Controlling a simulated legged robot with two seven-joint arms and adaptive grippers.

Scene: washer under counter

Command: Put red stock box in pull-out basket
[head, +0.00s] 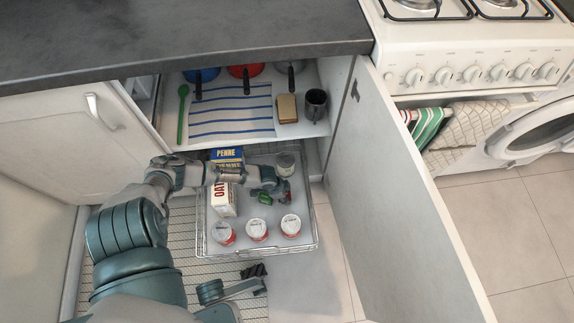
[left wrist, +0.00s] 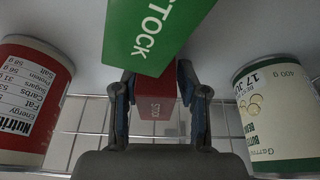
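The pull-out basket (head: 316,222) is a wire basket, drawn out below the cupboard shelf. My left gripper (head: 272,189) is over it, with its fingers pointing down among the goods. In the left wrist view the red stock box (left wrist: 153,107) is between the two fingers (left wrist: 158,85), which appear closed against its sides. A green stock box (left wrist: 155,38) overlaps part of it in that view, and the green box also shows by the gripper in the head view (head: 264,198). Whether the red box touches the basket floor is hidden.
The basket also holds a penne box (head: 227,155), an oats carton (head: 222,199), a can (head: 285,163) and several white-lidded pots (head: 257,230). The open cupboard door (head: 400,190) stands to the right. The shelf above holds a striped cloth (head: 230,110) and a mug (head: 315,104).

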